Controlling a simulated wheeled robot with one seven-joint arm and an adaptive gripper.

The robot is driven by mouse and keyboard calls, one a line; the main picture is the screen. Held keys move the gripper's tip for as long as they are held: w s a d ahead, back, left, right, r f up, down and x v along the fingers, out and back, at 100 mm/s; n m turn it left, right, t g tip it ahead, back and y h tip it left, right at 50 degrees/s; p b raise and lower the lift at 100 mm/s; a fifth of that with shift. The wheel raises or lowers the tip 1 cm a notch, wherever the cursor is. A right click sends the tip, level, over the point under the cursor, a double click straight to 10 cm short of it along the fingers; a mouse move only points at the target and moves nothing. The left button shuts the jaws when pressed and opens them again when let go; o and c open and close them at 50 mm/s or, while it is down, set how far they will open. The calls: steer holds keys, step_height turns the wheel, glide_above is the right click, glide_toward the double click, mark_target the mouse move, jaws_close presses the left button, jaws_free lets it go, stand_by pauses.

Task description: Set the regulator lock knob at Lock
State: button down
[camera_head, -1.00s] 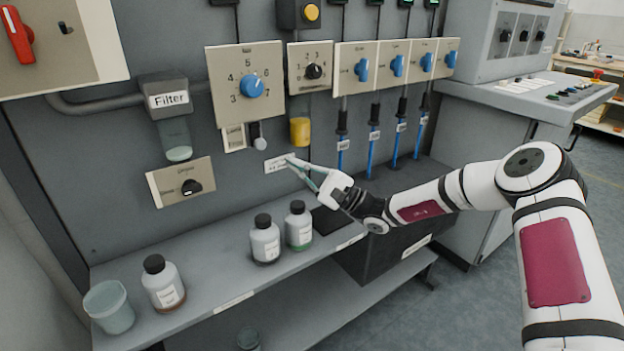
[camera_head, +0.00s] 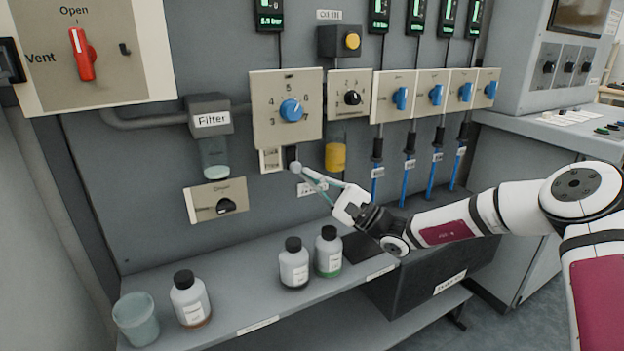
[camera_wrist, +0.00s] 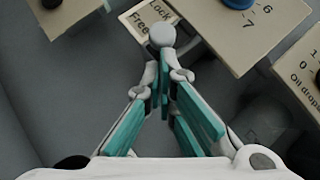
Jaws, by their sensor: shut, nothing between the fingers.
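The regulator lock knob (camera_head: 295,167) is a small pale round-ended knob below a dark slot, under the dial with the blue knob. Its plate (camera_head: 264,168) reads Lock above Free, to the left of the knob. The knob's round end (camera_wrist: 161,34) appears level with Free in the head view; its exact setting is hard to tell. My gripper (camera_head: 303,173) is shut and empty, its tips right at the knob's lower right. In the wrist view, the teal-padded fingers (camera_wrist: 165,75) point at the knob, just below it; contact cannot be told.
The regulator panel (camera_head: 312,132) with its blue knob (camera_head: 291,110) is just above. A yellow cup (camera_head: 335,157) hangs close to the right of my gripper. Bottles (camera_head: 294,264) and a tub (camera_head: 136,318) stand on the shelf below.

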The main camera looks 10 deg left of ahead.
step_height(320, 180, up, 4)
steer(key=shift+f+p, duration=0.25)
steer(key=shift+p, duration=0.95)
steer(key=shift+f, duration=0.1)
steer(key=shift+w+d+f+b, duration=0.2)
steer(key=shift+d+f+b, duration=0.1)
steer(key=shift+d+f, duration=0.05)
steer(key=w+f+p+v, duration=0.1)
steer(key=w+v, duration=0.1)
steer(key=v, duration=1)
